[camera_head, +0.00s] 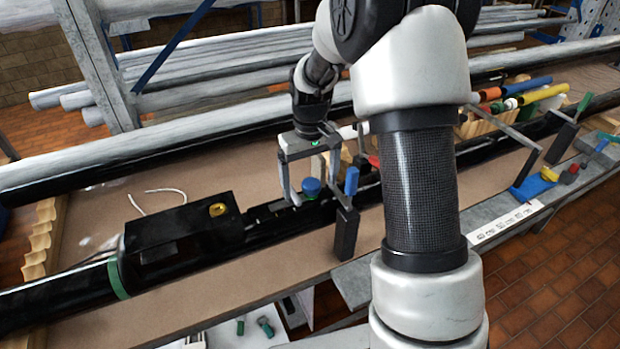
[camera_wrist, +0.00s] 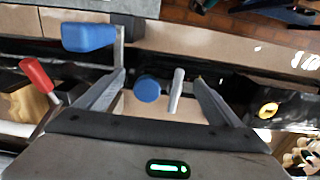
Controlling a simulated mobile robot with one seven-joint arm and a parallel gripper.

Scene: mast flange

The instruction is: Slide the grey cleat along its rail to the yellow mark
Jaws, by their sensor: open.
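A short grey upright piece, which looks like the cleat (camera_wrist: 177,91), stands between my fingers in the wrist view, beside a round blue knob (camera_wrist: 147,88). My gripper (camera_head: 311,190) is open over the black rail (camera_head: 262,213), its fingers on either side of the knob and grey piece. I cannot tell whether either finger touches them. In the head view the cleat is not clearly distinct from the fingers.
A black box with a round yellow button (camera_head: 217,209) sits left of my gripper. A blue-handled lever (camera_head: 352,180) stands close on the right. A red-handled lever (camera_wrist: 37,75) shows at left in the wrist view. The brown board (camera_head: 225,295) in front is mostly bare.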

